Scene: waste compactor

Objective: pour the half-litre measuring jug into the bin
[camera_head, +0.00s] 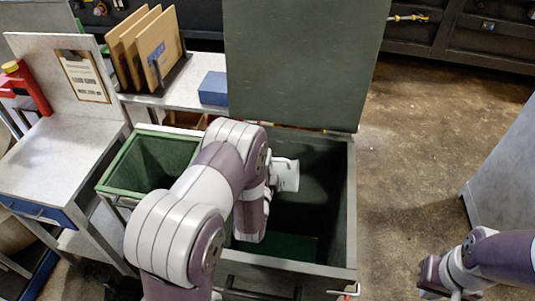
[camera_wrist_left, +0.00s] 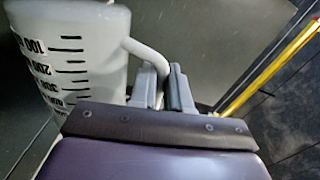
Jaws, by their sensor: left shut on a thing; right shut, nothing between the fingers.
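The white measuring jug (camera_head: 286,175) is partly hidden behind my left arm, over the large dark-green bin (camera_head: 351,200). In the left wrist view the jug (camera_wrist_left: 85,55) shows black graduation marks, and its handle runs between my fingers. My left gripper (camera_wrist_left: 165,85) is shut on this handle; in the head view my arm largely covers the gripper. I cannot tell the jug's exact tilt or see its contents. My right gripper (camera_head: 437,286) is shut and empty, low at the right, away from the bin.
The bin's lid (camera_head: 300,60) stands open behind it. A smaller green container (camera_head: 150,162) is left of it. A white table (camera_head: 60,150) with a clipboard (camera_head: 84,76) stands far left. A blue box (camera_head: 213,89) and upright boards (camera_head: 150,45) are behind.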

